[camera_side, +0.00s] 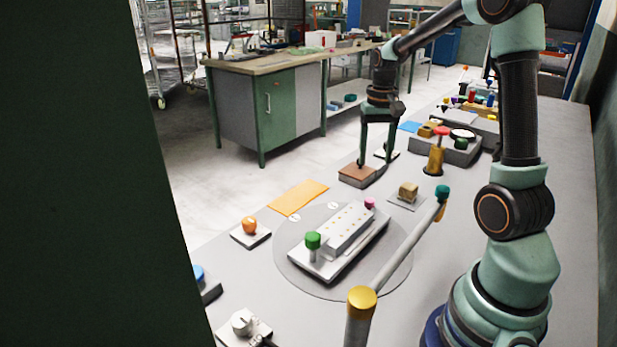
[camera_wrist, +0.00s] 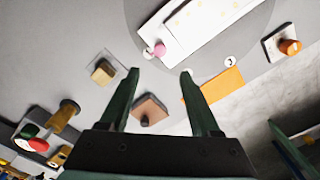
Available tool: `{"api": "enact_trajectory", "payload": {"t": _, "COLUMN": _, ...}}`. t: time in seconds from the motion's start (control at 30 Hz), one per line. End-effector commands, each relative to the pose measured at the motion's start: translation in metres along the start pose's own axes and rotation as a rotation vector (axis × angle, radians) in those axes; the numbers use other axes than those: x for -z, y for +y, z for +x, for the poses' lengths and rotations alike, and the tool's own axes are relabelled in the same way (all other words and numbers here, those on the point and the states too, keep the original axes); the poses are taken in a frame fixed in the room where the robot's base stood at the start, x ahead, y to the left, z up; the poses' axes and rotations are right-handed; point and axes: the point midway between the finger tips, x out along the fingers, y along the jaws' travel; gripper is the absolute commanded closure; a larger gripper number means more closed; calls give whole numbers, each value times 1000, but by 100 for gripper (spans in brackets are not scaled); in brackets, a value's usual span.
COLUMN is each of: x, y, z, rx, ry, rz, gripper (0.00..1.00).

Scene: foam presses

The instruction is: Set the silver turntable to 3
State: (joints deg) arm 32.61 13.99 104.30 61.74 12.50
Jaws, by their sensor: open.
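The silver turntable (camera_side: 385,272) is a flat grey disc on the table, also at the top of the wrist view (camera_wrist: 243,35). A white oblong fixture (camera_side: 345,232) lies diagonally across it, with a green knob (camera_side: 313,241) at its near end and a pink knob (camera_side: 369,202) at its far end. Small round white labels (camera_side: 333,205) sit by the disc's far edge; one shows in the wrist view (camera_wrist: 230,62), its number too small to read surely. My gripper (camera_side: 376,160) is open and empty, pointing down beyond the disc, close to a brown block (camera_side: 356,173). I cannot tell whether it touches.
An orange sheet (camera_side: 298,197) lies beyond the disc. An orange knob (camera_side: 249,226) stands left, and a tan block (camera_side: 408,192) stands right. A gold-capped post (camera_side: 362,300) with a slanted bar is in front. Several coloured parts crowd the far right.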

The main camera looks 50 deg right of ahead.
Motion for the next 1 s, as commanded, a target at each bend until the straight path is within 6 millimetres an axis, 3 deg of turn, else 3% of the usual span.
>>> {"api": "enact_trajectory", "payload": {"t": 0.17, "x": -1, "y": 0, "z": 19, "rx": -1, "ry": -4, "rz": 1, "gripper": 36}}
{"api": "enact_trajectory", "payload": {"t": 0.6, "x": -2, "y": 0, "z": 98, "rx": -1, "ry": -5, "rz": -2, "gripper": 36}}
{"api": "enact_trajectory", "payload": {"t": 0.8, "x": -1, "y": 0, "z": 116, "rx": 0, "ry": -1, "rz": -2, "gripper": 36}}
{"api": "enact_trajectory", "payload": {"t": 1.0, "x": -1, "y": 0, "z": 120, "rx": 0, "ry": 1, "rz": -2, "gripper": 36}}
